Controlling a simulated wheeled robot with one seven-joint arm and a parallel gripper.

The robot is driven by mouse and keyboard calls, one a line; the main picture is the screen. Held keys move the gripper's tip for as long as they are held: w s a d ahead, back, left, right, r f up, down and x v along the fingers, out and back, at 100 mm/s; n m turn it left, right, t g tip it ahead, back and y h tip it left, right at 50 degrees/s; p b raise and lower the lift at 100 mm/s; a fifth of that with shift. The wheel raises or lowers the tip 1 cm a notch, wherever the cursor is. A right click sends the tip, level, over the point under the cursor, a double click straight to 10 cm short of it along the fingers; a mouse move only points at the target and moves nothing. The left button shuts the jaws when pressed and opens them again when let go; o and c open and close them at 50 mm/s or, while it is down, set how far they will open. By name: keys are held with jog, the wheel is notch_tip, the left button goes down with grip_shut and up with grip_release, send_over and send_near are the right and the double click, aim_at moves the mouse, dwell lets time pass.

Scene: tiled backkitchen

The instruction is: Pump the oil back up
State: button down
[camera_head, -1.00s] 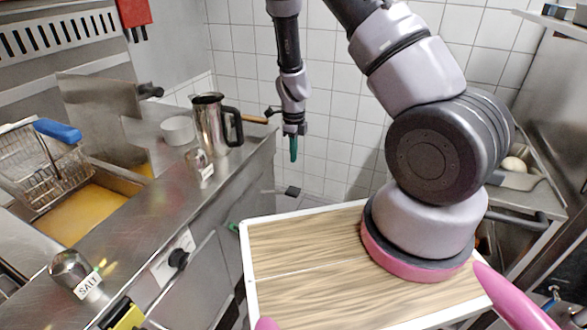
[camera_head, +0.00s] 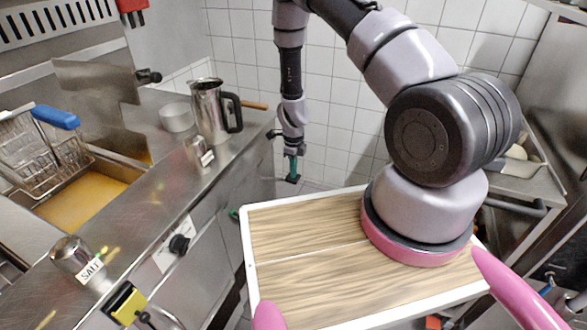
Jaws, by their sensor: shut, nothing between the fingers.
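My gripper (camera_head: 292,166) points down beyond the far end of the steel counter, in front of the tiled wall. Its green fingers are shut and nothing shows between them. A small black piece (camera_head: 292,179) lies right at the fingertips; whether they touch it I cannot tell. The fryer's oil (camera_head: 85,212) is yellow-brown in the open vat at left. A black knob (camera_head: 179,244) sits on the counter's front panel. A green handle (camera_head: 233,214) sticks out low on the same front. I cannot tell which part works the pump.
A fry basket (camera_head: 45,160) with a blue handle sits over the vat. A steel jug (camera_head: 211,110), a white bowl (camera_head: 176,118), a shaker (camera_head: 198,152) and a salt shaker (camera_head: 75,258) stand on the counter. A steel sink unit (camera_head: 520,190) stands at right.

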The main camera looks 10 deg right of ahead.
aim_at(298, 178)
jog(key=shift+d+f, duration=0.1)
jog(key=shift+d, duration=0.05)
jog(key=shift+s+d+f+t+y, duration=0.2)
jog(key=shift+f+y, duration=0.15)
jog(key=shift+f, duration=0.05)
jog(key=shift+s+d+f+t+y, duration=0.15)
jog(key=shift+d+f+t+y, duration=0.05)
jog(key=shift+f+y, duration=0.2)
jog(key=shift+s+d+f+t+y, duration=0.1)
jog(key=shift+f+t+y, duration=0.1)
jog(key=shift+f, duration=0.25)
jog(key=shift+s+d+f+t+y, duration=0.1)
jog(key=shift+f+t+y, duration=0.1)
jog(key=shift+f, duration=0.25)
jog(key=f, duration=0.5)
jog(key=shift+s+d+f, duration=0.25)
jog(key=shift+s+d, duration=0.1)
jog(key=shift+d, duration=0.05)
jog(key=shift+d, duration=0.1)
